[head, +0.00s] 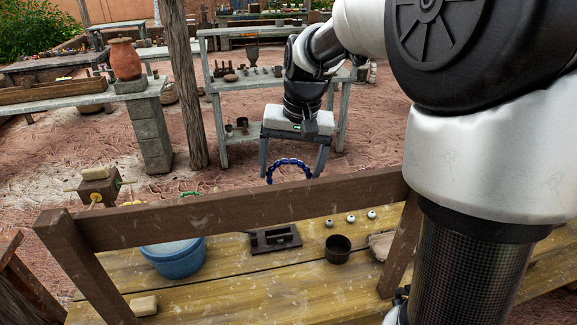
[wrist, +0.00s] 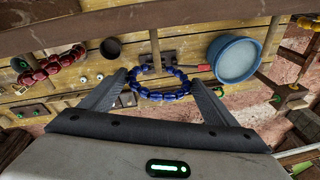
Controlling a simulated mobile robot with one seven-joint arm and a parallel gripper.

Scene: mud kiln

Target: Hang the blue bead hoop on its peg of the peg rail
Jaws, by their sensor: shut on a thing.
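The blue bead hoop (head: 290,161) hangs from my gripper (head: 293,174), upright, in the head view. In the wrist view the hoop (wrist: 151,95) spans the space between the two fingers of my gripper (wrist: 159,82), which is shut on it. It is held in the air beyond the brown wooden beam. A wooden block with pegs (head: 97,187) shows at the left of the head view and the right of the wrist view (wrist: 291,94). I cannot tell for sure whether it belongs to the peg rail. The hoop's own peg cannot be made out.
The brown beam (head: 240,207) crosses above a plank table (head: 215,300). On the table are a blue bucket (head: 172,262), a dark slotted block (head: 275,240), a dark cup (head: 338,249) and small white beads. A red bead hoop (wrist: 48,66) shows in the wrist view's left.

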